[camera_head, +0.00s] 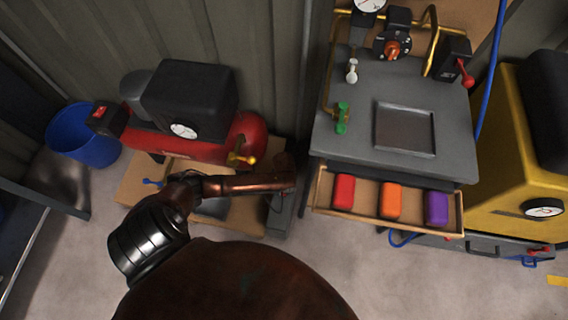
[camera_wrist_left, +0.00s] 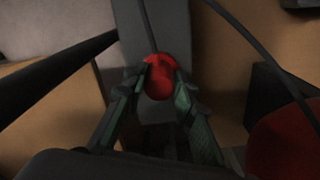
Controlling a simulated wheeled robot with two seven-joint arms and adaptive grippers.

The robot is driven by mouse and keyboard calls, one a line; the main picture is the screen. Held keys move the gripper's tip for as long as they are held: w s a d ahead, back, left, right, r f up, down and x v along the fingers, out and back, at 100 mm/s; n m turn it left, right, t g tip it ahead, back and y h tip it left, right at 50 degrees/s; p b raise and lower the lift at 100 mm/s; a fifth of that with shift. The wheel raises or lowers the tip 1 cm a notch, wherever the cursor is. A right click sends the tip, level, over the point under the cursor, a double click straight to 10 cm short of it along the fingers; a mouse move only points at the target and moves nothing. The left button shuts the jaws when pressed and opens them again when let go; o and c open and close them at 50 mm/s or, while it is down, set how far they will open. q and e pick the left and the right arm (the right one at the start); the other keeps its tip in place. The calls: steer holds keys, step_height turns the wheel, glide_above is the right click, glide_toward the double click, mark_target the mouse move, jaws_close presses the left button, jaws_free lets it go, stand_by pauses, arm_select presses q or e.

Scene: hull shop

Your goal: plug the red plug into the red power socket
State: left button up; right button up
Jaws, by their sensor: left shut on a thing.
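In the left wrist view the red plug (camera_wrist_left: 160,77) sits between the two fingers of my left gripper (camera_wrist_left: 161,88), which is shut on it. A thin dark cable runs by the plug over a grey upright surface (camera_wrist_left: 178,25). In the head view my left arm reaches right, and its dark end (camera_head: 286,172) is beside the workbench's left side, above a grey box (camera_head: 281,215). The plug cannot be made out in that view. I cannot identify the red power socket in either view. My right gripper is not in view.
A red compressor (camera_head: 245,135) stands on a cardboard-coloured base at left, near a blue bucket (camera_head: 83,135). The grey workbench (camera_head: 345,85) has an open drawer (camera_head: 330,203) with red, orange and purple blocks. A yellow machine (camera_head: 500,180) stands at right. Floor in front is clear.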

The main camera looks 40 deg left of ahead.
arm_select(q)
steer(key=o, duration=1.1)
steer(key=shift+o, duration=0.2)
step_height(320, 180, up, 12)
steer(key=shift+f, duration=0.1)
